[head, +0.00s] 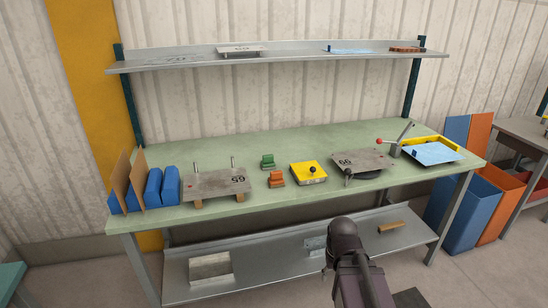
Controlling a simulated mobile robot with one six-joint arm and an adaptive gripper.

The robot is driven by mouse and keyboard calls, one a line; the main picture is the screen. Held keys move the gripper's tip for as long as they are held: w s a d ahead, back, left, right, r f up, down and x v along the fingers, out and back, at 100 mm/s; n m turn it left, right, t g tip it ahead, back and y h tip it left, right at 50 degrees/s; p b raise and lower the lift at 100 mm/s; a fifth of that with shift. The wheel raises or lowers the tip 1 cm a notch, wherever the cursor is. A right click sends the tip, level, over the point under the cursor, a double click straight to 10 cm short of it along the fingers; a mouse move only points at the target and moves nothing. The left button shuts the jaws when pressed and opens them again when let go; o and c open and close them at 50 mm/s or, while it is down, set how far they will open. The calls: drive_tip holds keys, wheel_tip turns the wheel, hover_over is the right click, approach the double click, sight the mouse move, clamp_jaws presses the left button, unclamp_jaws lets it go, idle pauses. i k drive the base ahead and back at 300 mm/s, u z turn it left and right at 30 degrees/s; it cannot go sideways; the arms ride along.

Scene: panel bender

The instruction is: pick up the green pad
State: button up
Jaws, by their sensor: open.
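A small green pad (267,160), stepped in shape, sits on the pale green workbench top (295,144), near the middle. An orange piece (276,179) of similar shape stands just in front of it, toward me. A dark part of my own arm shows at the bottom, in front of the bench and apart from the pad. My gripper's fingers do not show in this view.
A yellow box with a black knob (308,172) and a plate marked 66 (360,162) stand right. Blue holders (163,186) fill the left end. An upper shelf (290,56) overhangs the back.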

sight(268, 163)
drive_tip(key=z, duration=0.1)
drive_tip(key=i, duration=0.85)
drive_tip(key=u, duration=0.05)
